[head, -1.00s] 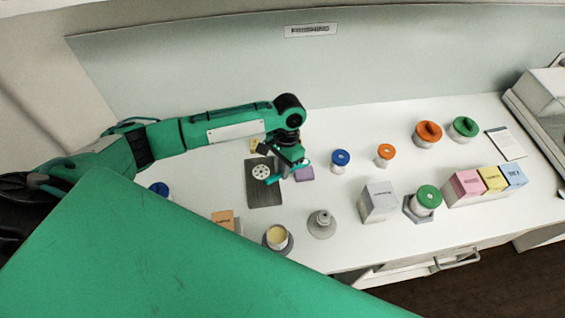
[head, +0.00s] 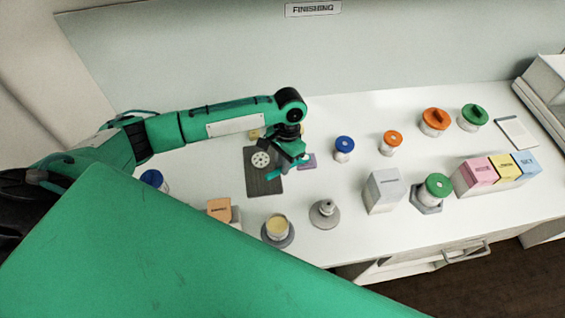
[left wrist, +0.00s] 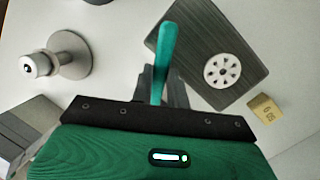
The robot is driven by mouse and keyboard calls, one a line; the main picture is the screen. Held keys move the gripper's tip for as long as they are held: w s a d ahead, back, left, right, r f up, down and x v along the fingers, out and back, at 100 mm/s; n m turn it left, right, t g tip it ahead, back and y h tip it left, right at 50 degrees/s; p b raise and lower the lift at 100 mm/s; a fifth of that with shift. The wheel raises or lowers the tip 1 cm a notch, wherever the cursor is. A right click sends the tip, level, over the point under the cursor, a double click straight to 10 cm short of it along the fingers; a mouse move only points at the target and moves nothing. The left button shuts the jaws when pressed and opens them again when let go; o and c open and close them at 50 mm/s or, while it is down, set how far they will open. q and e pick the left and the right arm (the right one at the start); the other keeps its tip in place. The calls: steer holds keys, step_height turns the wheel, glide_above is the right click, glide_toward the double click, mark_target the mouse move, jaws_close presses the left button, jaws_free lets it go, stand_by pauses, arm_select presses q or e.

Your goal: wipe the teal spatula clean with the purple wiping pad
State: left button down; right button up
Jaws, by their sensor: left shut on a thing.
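My left gripper (head: 288,164) is shut on the teal spatula (left wrist: 165,45). In the left wrist view the spatula's plain teal end sticks out past the fingers (left wrist: 161,88). In the head view a teal part of it (head: 278,174) shows below the wrist, over the right edge of the dark board. The purple wiping pad (head: 308,162) lies flat on the worktop just right of the gripper, partly covered by it. I cannot tell whether spatula and pad touch. The pad does not show in the left wrist view. My right gripper is not in view.
A dark ribbed board (head: 263,183) with a white holed disc (head: 261,159) lies beside the gripper. A cream cup (head: 277,227), a grey weight-like stand (head: 325,213) and a grey box (head: 383,190) stand in front. Blue-lidded (head: 344,148) and orange-lidded (head: 390,142) jars stand right.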

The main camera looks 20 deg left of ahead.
arm_select(q)
steer(key=shift+f, duration=0.5)
stand_by(0.7)
steer(key=shift+f+p, duration=0.1)
steer(key=shift+p, duration=0.5)
stand_by(1.6)
steer(key=shift+s, duration=0.1)
steer(key=shift+s+a+p, duration=0.2)
steer(key=shift+s+p, duration=0.1)
steer(key=shift+p, duration=0.3)
steer(key=shift+s+a+p, duration=0.2)
steer(key=shift+s+p, duration=0.15)
steer(key=shift+w+d, duration=0.4)
steer(key=shift+w, duration=0.35)
steer(key=shift+s+a+p, duration=0.2)
steer(key=shift+s+p, duration=0.1)
steer(key=shift+p, duration=0.25)
steer(key=shift+s+a+p, duration=0.15)
steer(key=shift+s+p, duration=0.3)
steer(key=shift+w, duration=0.1)
